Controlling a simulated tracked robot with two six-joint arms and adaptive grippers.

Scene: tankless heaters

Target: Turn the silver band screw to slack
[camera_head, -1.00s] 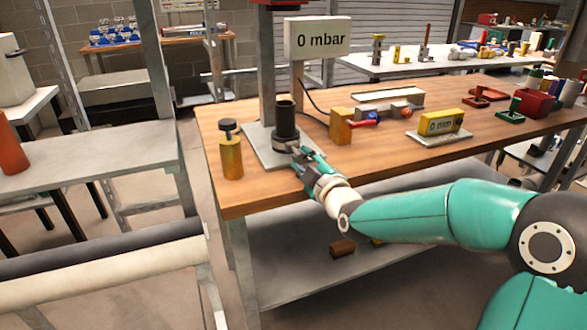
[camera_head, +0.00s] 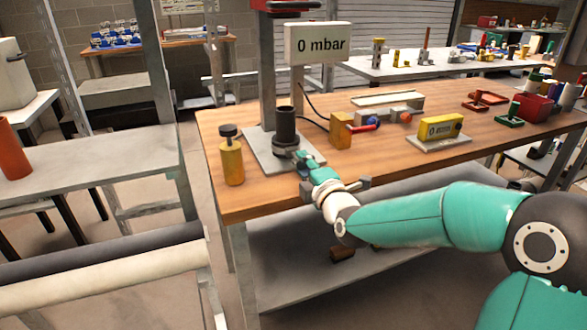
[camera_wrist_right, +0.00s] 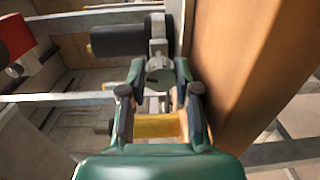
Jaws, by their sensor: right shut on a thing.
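A black upright pipe (camera_head: 286,123) stands on a grey plate (camera_head: 261,154) at the left of the wooden bench. In the right wrist view it lies sideways as a dark cylinder (camera_wrist_right: 118,40). A silver band (camera_wrist_right: 157,28) is around it, and a grey round screw head (camera_wrist_right: 158,80) shows below the band. My right gripper (camera_head: 299,158) is at the pipe's lower front. Its fingers (camera_wrist_right: 158,88) are shut on the screw head, one on each side. The screw's slot is partly shaded. My left gripper is not in view.
A yellow bottle with a dark cap (camera_head: 232,162) stands left of the plate. A sign (camera_head: 318,43) reads "0 mbar". A yellow block (camera_head: 341,130) and a yellow gauge (camera_head: 440,127) are to the right. The bench's front middle is clear.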

